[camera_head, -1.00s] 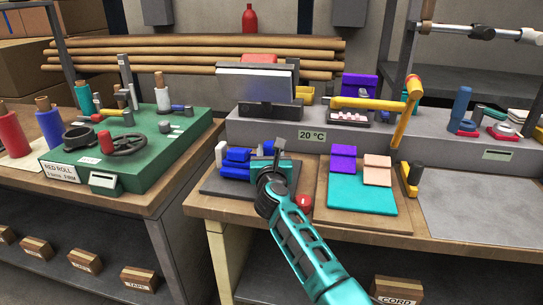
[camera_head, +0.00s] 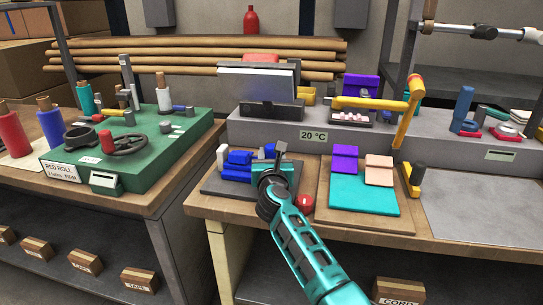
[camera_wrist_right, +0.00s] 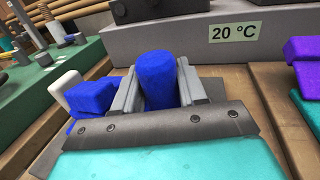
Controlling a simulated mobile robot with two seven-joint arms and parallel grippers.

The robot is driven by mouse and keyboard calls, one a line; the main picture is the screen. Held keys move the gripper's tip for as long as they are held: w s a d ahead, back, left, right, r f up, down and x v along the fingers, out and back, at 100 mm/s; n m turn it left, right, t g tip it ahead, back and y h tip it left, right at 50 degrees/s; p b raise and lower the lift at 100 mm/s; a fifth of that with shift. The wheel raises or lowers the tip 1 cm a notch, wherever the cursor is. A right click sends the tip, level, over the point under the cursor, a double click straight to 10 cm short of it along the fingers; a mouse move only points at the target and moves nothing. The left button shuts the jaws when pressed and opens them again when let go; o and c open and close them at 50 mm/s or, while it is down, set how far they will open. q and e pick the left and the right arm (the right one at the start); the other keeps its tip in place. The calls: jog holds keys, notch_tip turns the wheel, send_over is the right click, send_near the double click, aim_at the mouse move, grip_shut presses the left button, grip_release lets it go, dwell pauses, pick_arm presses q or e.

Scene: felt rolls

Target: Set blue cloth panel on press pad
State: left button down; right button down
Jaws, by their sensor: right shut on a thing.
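My right gripper (camera_head: 277,158) is over the right side of the dark grey mat at the front left of the bench. It is shut on a rolled or folded blue cloth panel (camera_wrist_right: 158,78), which stands up between the two grey fingers in the right wrist view. In the head view the gripper mostly hides this panel. More blue cloth pieces (camera_head: 237,165) lie stacked just left of the gripper. A press with a yellow lever (camera_head: 372,103) and a pad (camera_head: 350,117) bearing small pink pieces stands behind, to the right. My left gripper is not in view.
The grey machine housing (camera_head: 316,148) marked 20 °C runs behind the mat. A board with teal (camera_head: 362,192), purple and peach cloth lies further right. The grey plate (camera_head: 480,205) at far right is clear.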

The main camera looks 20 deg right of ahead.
jog(key=c, duration=0.5)
grip_release()
jog(key=shift+f, duration=0.15)
jog(key=shift+c, duration=0.2)
